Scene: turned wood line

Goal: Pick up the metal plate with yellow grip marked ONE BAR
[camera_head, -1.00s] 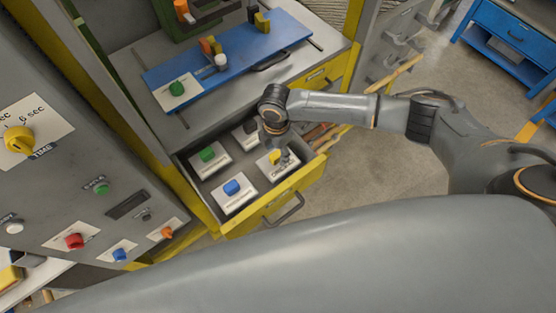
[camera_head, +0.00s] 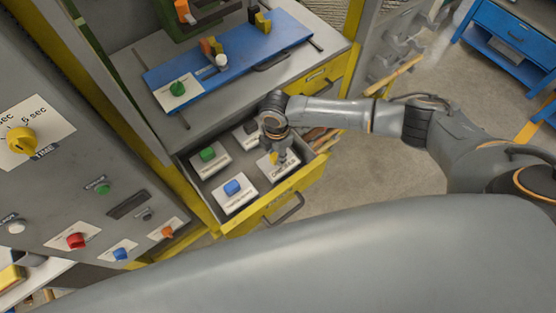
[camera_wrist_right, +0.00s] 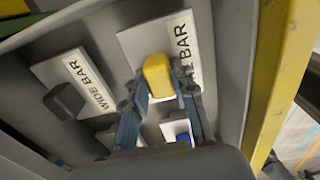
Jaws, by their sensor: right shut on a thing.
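The metal plate with the yellow grip lies in the open drawer; its pale plate (camera_head: 287,168) shows at the drawer's right side in the head view. In the right wrist view the plate (camera_wrist_right: 137,42) carries a label of which only the end, "BAR", is clear. Its yellow grip (camera_wrist_right: 158,74) stands between the fingers of my right gripper (camera_wrist_right: 160,84), which is shut on it. In the head view my right gripper (camera_head: 279,156) reaches down over the plate and partly hides the grip. I cannot tell any gap under the plate. My left gripper is not in view.
The yellow-fronted drawer (camera_head: 259,214) also holds plates with a green grip (camera_head: 208,154), a blue grip (camera_head: 232,187) and a dark grip (camera_wrist_right: 66,100) marked WIDE BAR. The drawer walls are close by. A blue board (camera_head: 235,65) lies on the bench above.

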